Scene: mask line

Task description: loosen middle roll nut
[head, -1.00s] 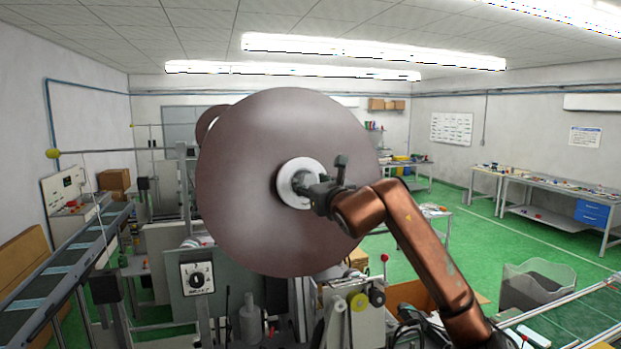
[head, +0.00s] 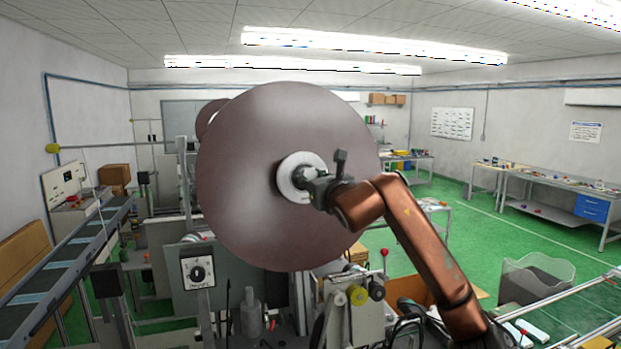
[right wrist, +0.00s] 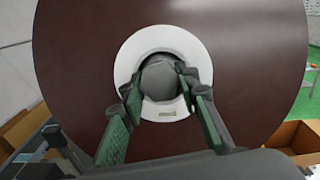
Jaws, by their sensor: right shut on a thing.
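A large brown roll (head: 260,190) faces me in the middle of the head view, with a white core ring (head: 290,188) at its centre. The grey nut (right wrist: 160,78) sits inside the ring in the right wrist view. My right gripper (head: 312,185) reaches in from the right, and its fingers (right wrist: 158,92) are shut on the nut from both sides. In the head view the gripper hides most of the nut. Part of another roll (head: 209,115) shows behind the large one at upper left. My left gripper is not in view.
A conveyor (head: 60,275) runs along the left. Open cardboard boxes lie at lower right, with a grey bin (head: 537,278) beyond.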

